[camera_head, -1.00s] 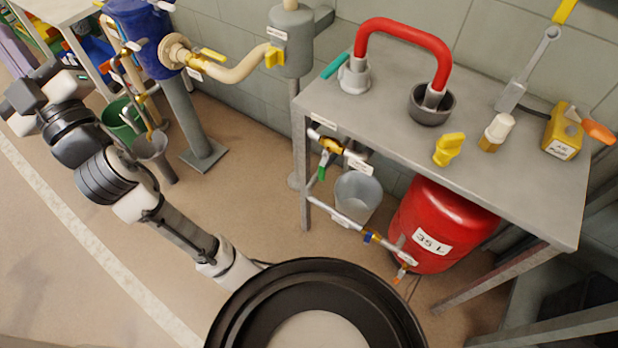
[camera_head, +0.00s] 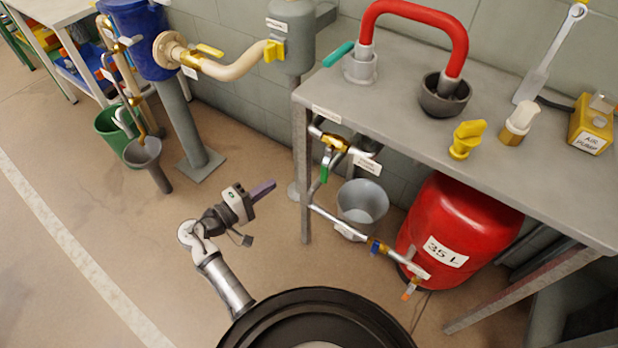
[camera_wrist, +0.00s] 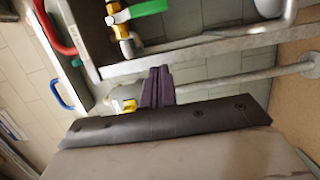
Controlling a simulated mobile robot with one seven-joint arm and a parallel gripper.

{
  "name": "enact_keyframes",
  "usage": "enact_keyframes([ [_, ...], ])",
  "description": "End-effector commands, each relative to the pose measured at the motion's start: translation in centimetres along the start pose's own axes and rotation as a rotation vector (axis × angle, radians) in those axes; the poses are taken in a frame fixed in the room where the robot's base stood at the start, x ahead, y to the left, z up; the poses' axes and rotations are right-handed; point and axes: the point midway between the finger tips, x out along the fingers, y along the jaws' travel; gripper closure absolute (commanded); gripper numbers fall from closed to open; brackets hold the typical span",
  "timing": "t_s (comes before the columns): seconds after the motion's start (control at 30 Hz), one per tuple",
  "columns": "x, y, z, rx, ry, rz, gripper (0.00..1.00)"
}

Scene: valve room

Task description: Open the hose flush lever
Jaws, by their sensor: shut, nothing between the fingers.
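A brass valve (camera_head: 336,144) with a green lever (camera_head: 324,170) sits on the pipe under the table's left end. A white label (camera_head: 367,163) hangs beside it, its text too small to read surely. The lever hangs down along the pipe. In the wrist view the green lever (camera_wrist: 148,8) and brass valve (camera_wrist: 122,28) show at the top edge. My gripper (camera_head: 270,186) is shut and empty, left of the table leg and apart from the lever, its purple fingers pointing toward the table. The fingers (camera_wrist: 159,72) show together in the wrist view.
The grey table (camera_head: 400,120) overhangs the valve, with its leg (camera_head: 303,190) close by. A grey bucket (camera_head: 362,203) and red tank (camera_head: 458,235) stand beneath. A beige pipe (camera_head: 232,67) with yellow handles is at upper left. The floor left of my arm is clear.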

Motion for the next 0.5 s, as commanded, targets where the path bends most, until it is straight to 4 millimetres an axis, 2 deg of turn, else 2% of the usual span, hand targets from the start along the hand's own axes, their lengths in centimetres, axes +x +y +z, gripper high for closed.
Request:
enact_keyframes([
  [0.33,0.1,0.0,0.1,-0.002,-0.006,0.003,1.00],
  [0.5,1.4,0.1,0.1,-0.001,-0.006,0.003,1.00],
])
